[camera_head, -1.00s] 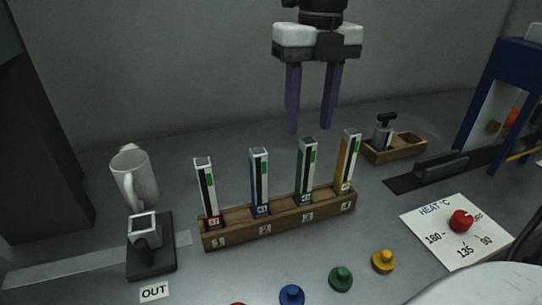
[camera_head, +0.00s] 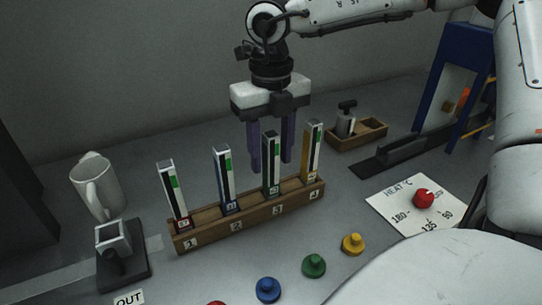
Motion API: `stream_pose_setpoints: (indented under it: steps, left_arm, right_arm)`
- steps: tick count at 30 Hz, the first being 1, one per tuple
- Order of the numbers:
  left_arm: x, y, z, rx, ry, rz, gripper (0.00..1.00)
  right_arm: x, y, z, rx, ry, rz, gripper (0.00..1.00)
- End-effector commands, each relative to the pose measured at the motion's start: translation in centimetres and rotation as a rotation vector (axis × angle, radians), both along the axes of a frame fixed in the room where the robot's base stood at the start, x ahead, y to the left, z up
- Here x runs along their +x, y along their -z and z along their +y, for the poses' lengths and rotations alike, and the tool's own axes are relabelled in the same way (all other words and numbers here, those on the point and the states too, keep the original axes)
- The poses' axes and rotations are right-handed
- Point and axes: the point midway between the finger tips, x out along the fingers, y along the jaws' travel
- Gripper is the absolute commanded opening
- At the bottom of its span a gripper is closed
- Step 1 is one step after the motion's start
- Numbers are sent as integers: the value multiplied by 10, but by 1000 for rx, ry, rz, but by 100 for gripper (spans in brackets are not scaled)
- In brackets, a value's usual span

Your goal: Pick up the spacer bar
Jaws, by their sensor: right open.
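No part is labelled as the spacer bar. A dark bar (camera_head: 418,144) lies on a black strip at the right, and I cannot tell if it is that bar. Slim upright bars stand in a wooden rack (camera_head: 240,217): red-marked (camera_head: 173,193), blue-marked (camera_head: 224,178), green-marked (camera_head: 270,163) and yellow (camera_head: 312,152). My right gripper (camera_head: 271,166) is open, pointing down with two purple fingers. In the picture the green-marked bar stands between the fingers. I see no clear contact, and depth is hard to judge. My left gripper is not in view.
A white mug (camera_head: 97,186) and a black stand (camera_head: 124,262) are at the left. A wooden tray (camera_head: 370,133), blue frame (camera_head: 455,80) and heat-dial card (camera_head: 398,212) are at the right. Coloured buttons, including a green one (camera_head: 314,265), line the front.

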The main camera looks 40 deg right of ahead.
Motion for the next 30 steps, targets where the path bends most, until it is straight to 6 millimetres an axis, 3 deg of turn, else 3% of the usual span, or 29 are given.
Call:
stream_pose_setpoints:
  steps: [4, 9, 12, 23, 30]
  left_arm:
    - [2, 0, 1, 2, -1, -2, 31]
    - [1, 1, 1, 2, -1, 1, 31]
    - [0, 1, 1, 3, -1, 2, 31]
    - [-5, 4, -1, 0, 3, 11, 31]
    - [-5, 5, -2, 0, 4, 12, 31]
  right_arm:
    - [0, 0, 0, 0, 0, 0, 40]
    - [0, 0, 0, 0, 0, 0, 12]
    - [0, 0, 0, 0, 0, 0, 0]
    - [1, -7, 0, -1, 0, -4, 0]
    - [1, -51, 0, -3, 2, -6, 0]
